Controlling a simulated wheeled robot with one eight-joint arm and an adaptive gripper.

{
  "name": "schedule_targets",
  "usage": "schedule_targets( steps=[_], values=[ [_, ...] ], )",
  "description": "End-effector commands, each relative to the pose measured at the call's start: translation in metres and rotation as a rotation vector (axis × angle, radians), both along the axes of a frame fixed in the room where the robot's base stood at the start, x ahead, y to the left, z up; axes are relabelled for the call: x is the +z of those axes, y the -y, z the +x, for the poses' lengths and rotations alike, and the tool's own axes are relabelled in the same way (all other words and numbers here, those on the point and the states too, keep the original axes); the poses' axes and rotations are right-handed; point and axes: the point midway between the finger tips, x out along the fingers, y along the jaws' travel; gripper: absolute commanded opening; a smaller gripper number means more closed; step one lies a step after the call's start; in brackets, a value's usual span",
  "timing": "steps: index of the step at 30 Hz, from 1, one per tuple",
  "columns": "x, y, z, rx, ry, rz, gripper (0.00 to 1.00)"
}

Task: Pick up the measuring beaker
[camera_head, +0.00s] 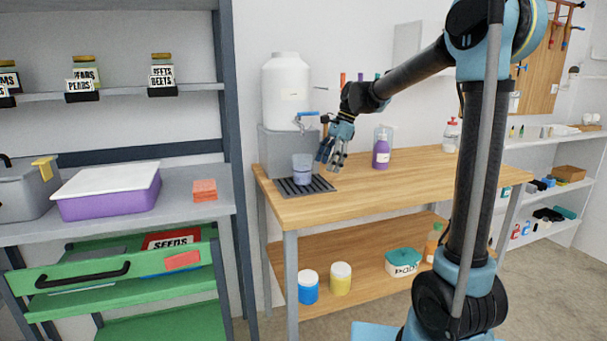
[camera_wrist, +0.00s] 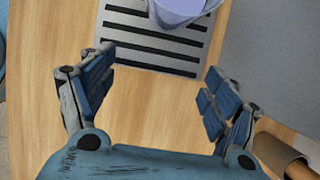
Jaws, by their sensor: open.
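The measuring beaker (camera_head: 302,169) is a small pale bluish-lilac cup. It stands upright on the grey slatted drip tray (camera_head: 322,184) under the tap of a white dispenser. In the wrist view the beaker (camera_wrist: 180,10) is cut off by the top edge, with the drip tray (camera_wrist: 150,56) under it. My gripper (camera_head: 333,165) is open and empty, above the table just right of the beaker in the head view. In the wrist view my gripper's fingers (camera_wrist: 155,82) are spread wide, with bare wood and part of the tray between them. The beaker lies beyond the fingertips, apart from them.
The white dispenser (camera_head: 286,90) with a blue-handled tap (camera_head: 306,116) stands on a grey block (camera_head: 275,150) behind the beaker. A purple pump bottle (camera_head: 381,150) stands to the right on the wooden table (camera_head: 430,175). A brown cylindrical thing (camera_wrist: 275,152) is close to the right finger. The table front is clear.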

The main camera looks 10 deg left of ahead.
Motion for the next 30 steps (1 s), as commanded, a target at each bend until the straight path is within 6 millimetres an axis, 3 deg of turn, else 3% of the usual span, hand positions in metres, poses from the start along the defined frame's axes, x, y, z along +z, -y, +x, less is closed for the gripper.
schedule_targets(
  steps=[7,17,26,30],
  values=[
    [0.0,-0.027,-0.017,-0.002,0.001,-0.001,0.8],
    [0.0,-0.041,-0.025,-0.004,0.001,-0.001,0.8],
    [0.0,-0.077,-0.047,-0.002,0.002,0.0,0.8],
    [-0.011,-0.079,-0.047,-0.005,0.002,0.0,0.8]
  ],
)
